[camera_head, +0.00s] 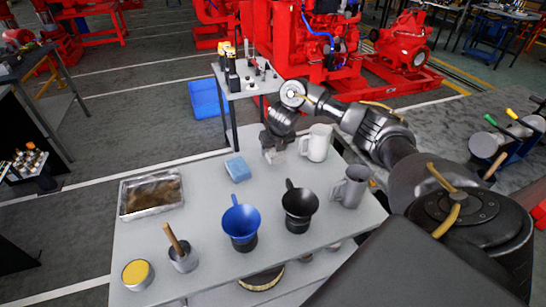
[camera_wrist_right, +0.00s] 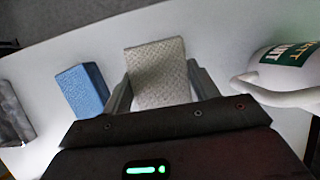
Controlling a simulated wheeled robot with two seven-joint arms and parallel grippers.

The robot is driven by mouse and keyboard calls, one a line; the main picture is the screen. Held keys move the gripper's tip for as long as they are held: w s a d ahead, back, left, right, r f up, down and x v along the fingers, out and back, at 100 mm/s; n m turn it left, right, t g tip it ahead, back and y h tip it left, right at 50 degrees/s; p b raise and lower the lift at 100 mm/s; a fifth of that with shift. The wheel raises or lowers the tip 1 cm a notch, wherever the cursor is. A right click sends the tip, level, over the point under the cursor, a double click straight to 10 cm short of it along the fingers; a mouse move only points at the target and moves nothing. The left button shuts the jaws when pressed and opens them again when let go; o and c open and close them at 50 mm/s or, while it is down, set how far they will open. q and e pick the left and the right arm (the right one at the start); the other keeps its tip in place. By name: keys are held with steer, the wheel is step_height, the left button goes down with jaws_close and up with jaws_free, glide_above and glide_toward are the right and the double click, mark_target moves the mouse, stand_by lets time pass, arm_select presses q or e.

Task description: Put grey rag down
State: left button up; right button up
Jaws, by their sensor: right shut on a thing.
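The grey rag (camera_wrist_right: 158,72) is a light, textured, folded block between the fingers of my right gripper (camera_wrist_right: 160,90) in the right wrist view. My right gripper is shut on it. In the head view, my right gripper (camera_head: 274,153) is over the far part of the grey table (camera_head: 205,200), with the rag (camera_head: 275,155) showing small and pale below it. I cannot tell whether the rag touches the table. My left gripper is not in view.
A blue block (camera_head: 238,169) lies left of the rag and a white jug (camera_head: 316,143) stands close to its right. Blue (camera_head: 241,222) and black (camera_head: 299,206) funnels, a grey jug (camera_head: 350,187) and a metal tray (camera_head: 151,212) stand nearer. Table between tray and blue block is clear.

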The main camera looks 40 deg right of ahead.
steer(key=f, duration=0.1)
steer(key=f+p, duration=0.1)
steer(key=f, duration=0.1)
steer(key=shift+s+a+f, duration=0.1)
steer(key=shift+a+f, duration=0.1)
steer(key=shift+a, duration=0.15)
steer(key=shift+f, duration=0.2)
steer(key=shift+f, duration=0.15)
steer(key=o, duration=0.9)
steer(key=shift+o, duration=0.2)
